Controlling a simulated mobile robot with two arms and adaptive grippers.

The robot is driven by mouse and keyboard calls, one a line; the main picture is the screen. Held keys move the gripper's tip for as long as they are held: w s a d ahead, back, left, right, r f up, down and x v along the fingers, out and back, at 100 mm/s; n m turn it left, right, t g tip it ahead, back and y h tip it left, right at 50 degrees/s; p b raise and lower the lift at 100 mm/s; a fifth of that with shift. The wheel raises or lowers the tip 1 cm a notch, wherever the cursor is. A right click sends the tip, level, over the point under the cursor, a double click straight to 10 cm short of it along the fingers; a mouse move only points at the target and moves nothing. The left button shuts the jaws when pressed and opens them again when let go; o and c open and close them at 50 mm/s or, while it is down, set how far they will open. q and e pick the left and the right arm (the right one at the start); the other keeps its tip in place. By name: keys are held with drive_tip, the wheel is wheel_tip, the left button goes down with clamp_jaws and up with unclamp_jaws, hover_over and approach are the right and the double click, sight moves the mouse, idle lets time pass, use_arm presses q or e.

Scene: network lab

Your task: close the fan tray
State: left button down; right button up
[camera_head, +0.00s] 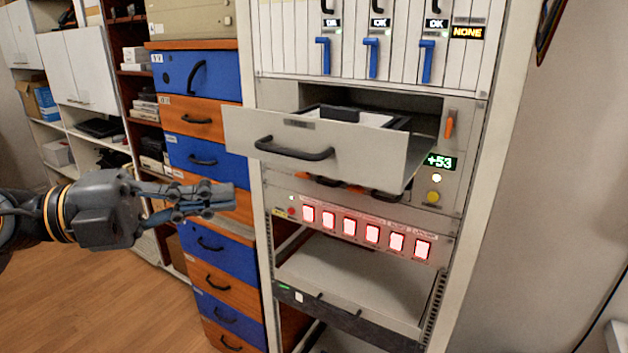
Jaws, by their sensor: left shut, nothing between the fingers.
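The fan tray (350,149) is a light grey drawer with a black curved handle (293,150) on its front. It sticks out of the rack, pulled open, with a dark-edged unit visible inside. My left gripper (228,196) comes in from the left, in front of the blue and orange drawers. In the picture it is left of and below the tray's front panel, and appears apart from it. Its fingers are shut with nothing between them. My right gripper is not in view.
The rack (490,150) also holds blue-levered modules (372,58) above, an orange lever (449,126) and a "+53" display (440,162) at the right, and a row of lit red-white buttons (349,227) below. A lower shelf (350,275) sticks out. Blue and orange drawers (203,155) stand left. Wooden floor (100,300) is clear.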

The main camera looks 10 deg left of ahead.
use_arm(q)
drive_tip(key=p, duration=0.8)
approach(346, 172)
drive_tip(key=s+d, duration=0.1)
drive_tip(key=d, duration=0.3)
drive_tip(key=shift+w+d+r+p, duration=0.15)
drive_tip(key=shift+w+d+p, duration=0.1)
drive_tip(key=shift+w, duration=0.35)
drive_tip(key=shift+w+d+r+p, duration=0.15)
drive_tip(key=shift+w+d+p, duration=0.1)
drive_tip(key=shift+w, duration=0.3)
drive_tip(key=shift+w+d+f, duration=0.1)
drive_tip(key=shift+w+f, duration=0.15)
drive_tip(key=shift+w, duration=0.35)
